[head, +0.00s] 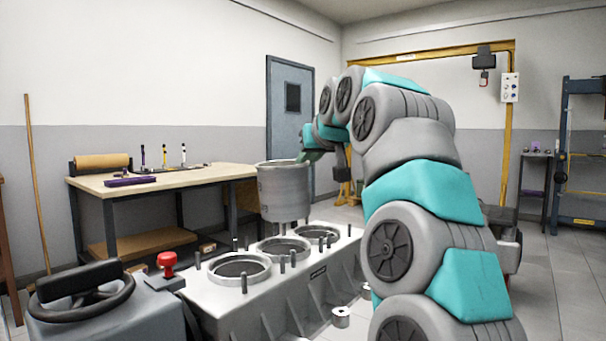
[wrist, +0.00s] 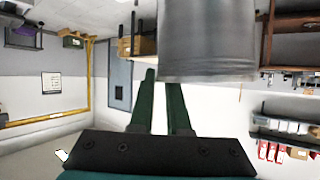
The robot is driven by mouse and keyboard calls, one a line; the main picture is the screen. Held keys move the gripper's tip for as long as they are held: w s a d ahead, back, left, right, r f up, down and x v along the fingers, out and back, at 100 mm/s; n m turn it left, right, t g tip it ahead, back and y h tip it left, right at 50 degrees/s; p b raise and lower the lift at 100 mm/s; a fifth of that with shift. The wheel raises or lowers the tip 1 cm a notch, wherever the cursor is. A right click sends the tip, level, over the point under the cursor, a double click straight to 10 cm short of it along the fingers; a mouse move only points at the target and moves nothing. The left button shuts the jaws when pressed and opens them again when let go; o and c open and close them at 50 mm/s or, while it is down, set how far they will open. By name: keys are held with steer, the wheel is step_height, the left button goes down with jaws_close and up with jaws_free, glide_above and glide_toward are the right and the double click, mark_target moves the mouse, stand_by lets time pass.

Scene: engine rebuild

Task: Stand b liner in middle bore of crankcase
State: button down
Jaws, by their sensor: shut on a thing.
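The liner (head: 283,192), a grey metal cylinder with a flanged rim, hangs upright in the head view. My gripper (head: 304,157) is shut on its upper rim, at the right side. In the wrist view the green fingers of my gripper (wrist: 164,80) reach up to the liner (wrist: 207,60), whose grey wall fills the upper middle. The crankcase (head: 284,300) has three round bores in a row. The liner's lower end shows just above and behind the middle bore (head: 284,246) in the picture; its exact height and depth over the crankcase I cannot tell. Any letter on the liner is not visible.
Upright studs (head: 282,264) stand around the bores. A workbench (head: 165,180) with small tools is at the back left. A steering wheel console with a red knob (head: 167,262) is at the front left. A small metal cylinder (head: 340,317) sits right of the crankcase.

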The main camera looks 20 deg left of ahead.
mark_target(307, 180)
steer(key=shift+w+f, duration=0.3)
steer(key=shift+f, duration=0.2)
step_height(307, 180, down, 6)
steer(key=b, duration=0.6)
steer(key=shift+r, duration=0.1)
steer(key=shift+s+a, duration=0.3)
stand_by(0.7)
steer(key=shift+f+b, duration=0.8)
steer(key=shift+b, duration=0.15)
stand_by(0.4)
steer(key=c, duration=1.1)
jaws_free()
steer(key=shift+r+p, duration=0.25)
steer(key=shift+p, duration=0.05)
steer(key=shift+r+p, duration=0.35)
steer(key=shift+r+p, duration=0.9)
steer(key=shift+r, duration=0.05)
